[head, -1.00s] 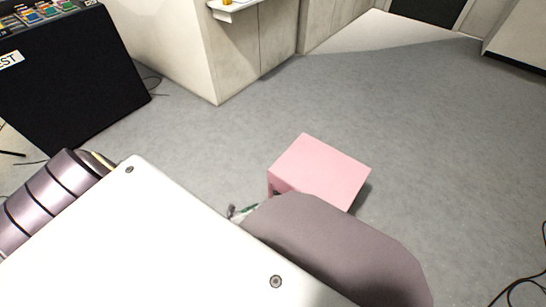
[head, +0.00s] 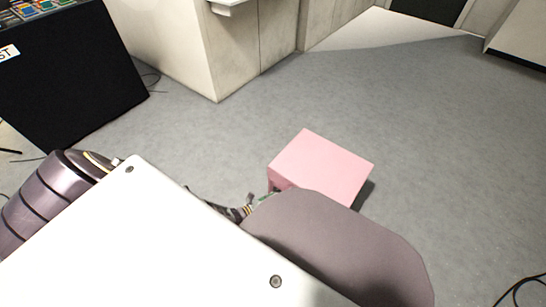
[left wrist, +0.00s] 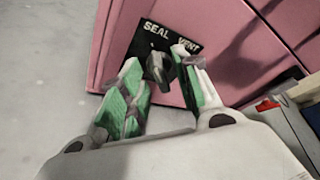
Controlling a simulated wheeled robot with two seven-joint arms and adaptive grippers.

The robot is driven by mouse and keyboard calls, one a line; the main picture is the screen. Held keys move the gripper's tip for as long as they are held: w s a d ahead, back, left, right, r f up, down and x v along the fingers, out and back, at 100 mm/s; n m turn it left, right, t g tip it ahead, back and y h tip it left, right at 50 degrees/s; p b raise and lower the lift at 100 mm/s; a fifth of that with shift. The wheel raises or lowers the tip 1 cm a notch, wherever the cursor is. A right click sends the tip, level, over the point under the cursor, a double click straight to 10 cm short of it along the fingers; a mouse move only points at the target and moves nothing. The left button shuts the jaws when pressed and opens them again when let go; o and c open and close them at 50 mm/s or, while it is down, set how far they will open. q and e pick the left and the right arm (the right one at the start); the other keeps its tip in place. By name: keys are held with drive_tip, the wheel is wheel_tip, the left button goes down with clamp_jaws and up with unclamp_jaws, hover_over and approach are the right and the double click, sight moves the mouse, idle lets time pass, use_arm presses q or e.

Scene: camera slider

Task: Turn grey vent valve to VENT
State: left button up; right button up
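The grey vent valve (left wrist: 157,68) is a knob on a black plate (left wrist: 146,36) lettered SEAL on the left and VENT on the right, set on the pink box (left wrist: 108,50). I cannot tell exactly where the knob points. My left gripper (left wrist: 158,80) is open, its green-padded fingers on either side of the knob; contact is unclear. In the head view the pink box (head: 325,165) stands on the floor. Part of my left gripper (head: 246,207) shows at its left side, the valve hidden there. My right gripper is in neither view.
A black cabinet (head: 70,90) with coloured controls on top stands at left. A pale cabinet (head: 235,55) with a small shelf is behind. Cables (head: 520,292) lie at lower right. Grey floor (head: 440,150) right of the box is clear.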

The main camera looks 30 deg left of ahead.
use_arm(q)
clamp_jaws()
